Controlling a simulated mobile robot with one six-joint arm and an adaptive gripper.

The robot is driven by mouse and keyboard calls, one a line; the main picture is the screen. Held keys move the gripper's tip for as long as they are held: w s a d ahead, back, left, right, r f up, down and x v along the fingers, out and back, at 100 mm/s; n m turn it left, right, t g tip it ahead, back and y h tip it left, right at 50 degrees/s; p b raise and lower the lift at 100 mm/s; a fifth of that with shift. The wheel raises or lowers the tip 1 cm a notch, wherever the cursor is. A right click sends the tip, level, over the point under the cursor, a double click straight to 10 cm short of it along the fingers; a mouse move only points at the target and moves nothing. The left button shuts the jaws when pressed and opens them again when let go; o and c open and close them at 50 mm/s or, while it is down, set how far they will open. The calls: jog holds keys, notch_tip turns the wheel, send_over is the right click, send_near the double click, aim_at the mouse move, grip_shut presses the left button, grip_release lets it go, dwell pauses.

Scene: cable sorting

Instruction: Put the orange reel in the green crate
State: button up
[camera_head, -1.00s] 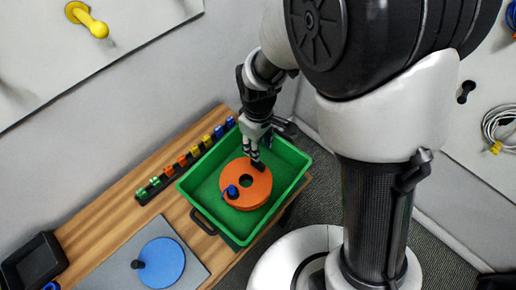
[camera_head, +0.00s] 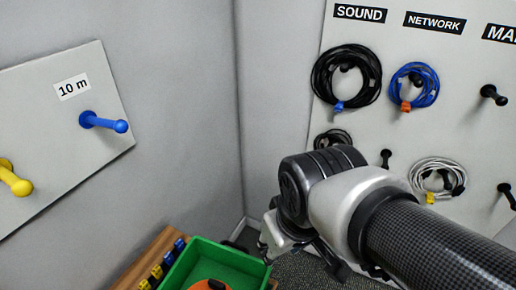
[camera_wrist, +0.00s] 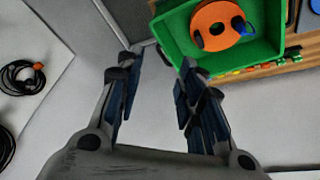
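The orange reel (camera_wrist: 214,42) lies inside the green crate (camera_wrist: 271,35), seen at the top right of the wrist view. In the head view only a sliver of the reel (camera_head: 208,286) shows at the bottom edge, within the crate (camera_head: 232,254). My gripper (camera_wrist: 155,80) is open, with its two fingers spread and nothing between them. It is apart from the reel and the crate. In the head view my gripper is mostly hidden by my own arm.
A wooden bench (camera_head: 150,258) carries coloured blocks (camera_head: 165,260) beside the crate. The left wall panel has a blue peg (camera_head: 103,122) and a yellow peg (camera_head: 14,179). The right panel holds a black cable coil (camera_head: 346,78), a blue coil (camera_head: 414,84) and a white coil (camera_head: 437,178).

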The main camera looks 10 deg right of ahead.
jog(key=s+d+m, duration=0.1)
jog(key=s+r, duration=0.1)
jog(key=s, duration=0.1)
jog(key=s+d+m+t, duration=0.1)
jog(key=s, duration=0.1)
jog(key=shift+d+r+m, duration=0.3)
jog(key=shift+d+r, duration=0.05)
jog(key=shift+r, duration=0.05)
dwell(0.8)
